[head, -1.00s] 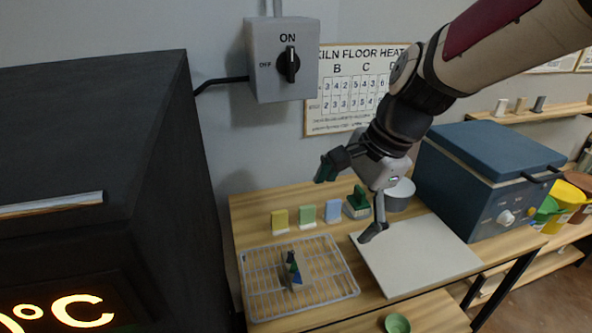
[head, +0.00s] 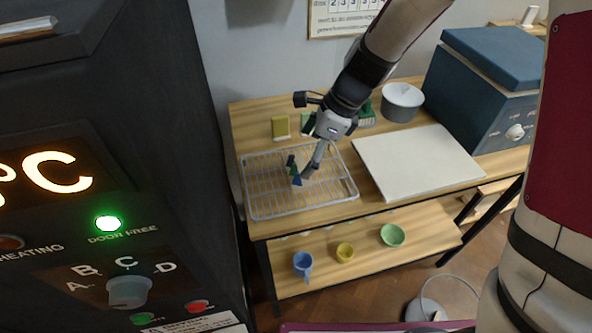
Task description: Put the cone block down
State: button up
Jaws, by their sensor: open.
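My gripper (head: 307,151) is open above the rack, reaching down from the upper right. I cannot tell whether the low finger touches the piece.
A yellow tile (head: 280,126) and a partly hidden green tile (head: 305,122) stand behind the rack. A pale board (head: 415,162), grey pot (head: 403,100) and blue kiln box (head: 490,88) are to the right. A blue mug (head: 303,263) and bowls sit on the lower shelf.

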aim_at(297, 168)
jog(key=shift+x, duration=2.85)
jog(key=shift+a, duration=0.1)
jog(key=c, duration=1.5)
jog(key=shift+c, duration=0.3)
jog(key=shift+c, duration=0.6)
